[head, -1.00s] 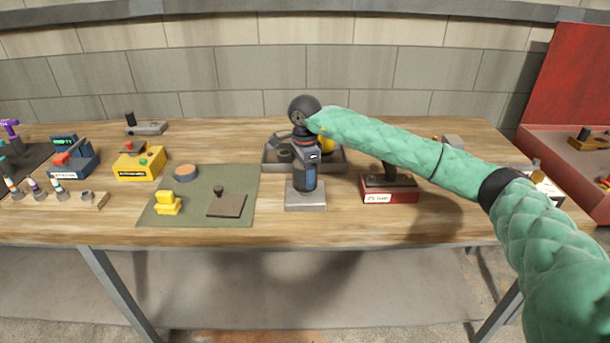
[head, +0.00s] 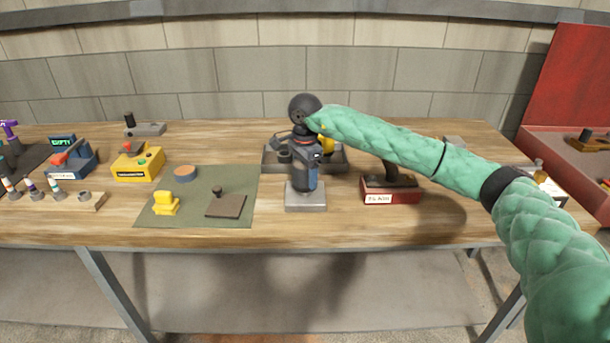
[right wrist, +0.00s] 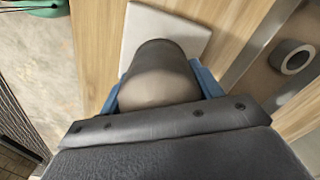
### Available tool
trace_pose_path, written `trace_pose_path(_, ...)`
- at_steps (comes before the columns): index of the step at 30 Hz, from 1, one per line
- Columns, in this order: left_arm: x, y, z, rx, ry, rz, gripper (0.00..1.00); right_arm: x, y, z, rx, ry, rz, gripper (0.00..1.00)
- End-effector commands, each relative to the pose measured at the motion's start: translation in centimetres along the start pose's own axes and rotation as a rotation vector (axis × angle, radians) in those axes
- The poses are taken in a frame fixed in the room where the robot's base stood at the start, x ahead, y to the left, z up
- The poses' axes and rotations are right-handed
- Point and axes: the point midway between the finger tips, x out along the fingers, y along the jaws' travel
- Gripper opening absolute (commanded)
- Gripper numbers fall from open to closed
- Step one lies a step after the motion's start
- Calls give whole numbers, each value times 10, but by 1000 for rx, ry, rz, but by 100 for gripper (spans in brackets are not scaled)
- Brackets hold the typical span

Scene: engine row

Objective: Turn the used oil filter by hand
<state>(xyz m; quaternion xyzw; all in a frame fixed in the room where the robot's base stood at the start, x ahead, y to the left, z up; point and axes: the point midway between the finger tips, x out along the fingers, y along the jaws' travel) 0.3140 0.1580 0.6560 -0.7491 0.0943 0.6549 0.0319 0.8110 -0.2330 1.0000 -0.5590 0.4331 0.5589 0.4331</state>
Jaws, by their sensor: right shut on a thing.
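The used oil filter (head: 303,184) is a dark upright cylinder on a square grey base (head: 306,203) near the middle of the bench. My right gripper (head: 306,162) points down over it from above and is shut on its upper part. In the right wrist view the filter's rounded grey body (right wrist: 160,80) sits between the blue-edged fingers, with the pale base plate (right wrist: 167,28) beyond it. The gripper hides much of the filter's top. My left gripper is not in view.
A grey tray (head: 335,168) stands close behind the filter. A red box with a dark tool (head: 390,195) is to the right. A green mat (head: 206,178) with small parts lies left, with a yellow box (head: 138,163) beyond it. The bench front has bare room.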

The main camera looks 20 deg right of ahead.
Motion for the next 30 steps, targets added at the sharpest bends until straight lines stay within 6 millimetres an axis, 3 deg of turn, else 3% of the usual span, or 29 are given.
trace_pose_path(18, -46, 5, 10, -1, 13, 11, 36, 2, 0, -1, -137, 0, 0, 31)
trace_pose_path(30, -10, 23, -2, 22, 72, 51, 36, 1, 0, -1, -296, 1, -1, 31)
